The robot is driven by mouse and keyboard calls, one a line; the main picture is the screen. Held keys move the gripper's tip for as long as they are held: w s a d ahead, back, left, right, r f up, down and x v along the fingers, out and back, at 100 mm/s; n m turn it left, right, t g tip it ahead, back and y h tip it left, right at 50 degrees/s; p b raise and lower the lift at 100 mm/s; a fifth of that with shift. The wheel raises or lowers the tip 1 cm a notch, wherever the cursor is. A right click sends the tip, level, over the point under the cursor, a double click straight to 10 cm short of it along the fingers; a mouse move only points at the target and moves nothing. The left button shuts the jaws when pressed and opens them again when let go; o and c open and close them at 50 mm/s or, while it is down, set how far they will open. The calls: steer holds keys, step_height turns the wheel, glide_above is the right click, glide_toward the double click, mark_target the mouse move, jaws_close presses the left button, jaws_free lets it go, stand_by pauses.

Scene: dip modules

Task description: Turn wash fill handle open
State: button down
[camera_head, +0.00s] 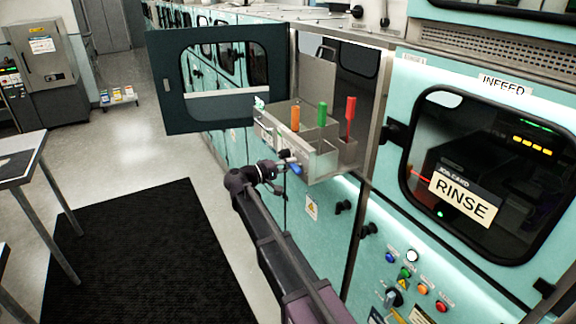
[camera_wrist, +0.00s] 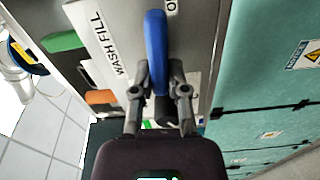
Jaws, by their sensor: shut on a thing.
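The wash fill handle is a blue lever (camera_wrist: 156,45), which stands out in front of a metal panel beside the WASH FILL label (camera_wrist: 106,42) in the wrist view. My gripper (camera_wrist: 160,78) is shut on the lower end of the blue lever, with one finger on each side. In the head view the blue handle (camera_head: 295,168) shows at the front lower edge of the metal tank unit (camera_head: 323,162), and my gripper (camera_head: 283,170) reaches it from the left. The lever's pivot is hard to make out.
An orange (camera_head: 295,118), a green (camera_head: 322,113) and a red handle (camera_head: 350,115) stand up from the tank unit. A dark windowed door (camera_head: 160,92) hangs open above and left of my arm. Buttons (camera_head: 405,272) are on the teal panel at right.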

steer(key=shift+s+d+f+n, duration=0.1)
steer(key=shift+d+f+n, duration=0.1)
steer(key=shift+n, duration=0.3)
steer(key=c, duration=0.6)
jaws_free()
steer(key=shift+c, duration=0.2)
steer(key=shift+a, duration=0.1)
steer(key=shift+a, duration=0.1)
steer(key=v, duration=1.1)
steer(key=shift+s+a, duration=0.25)
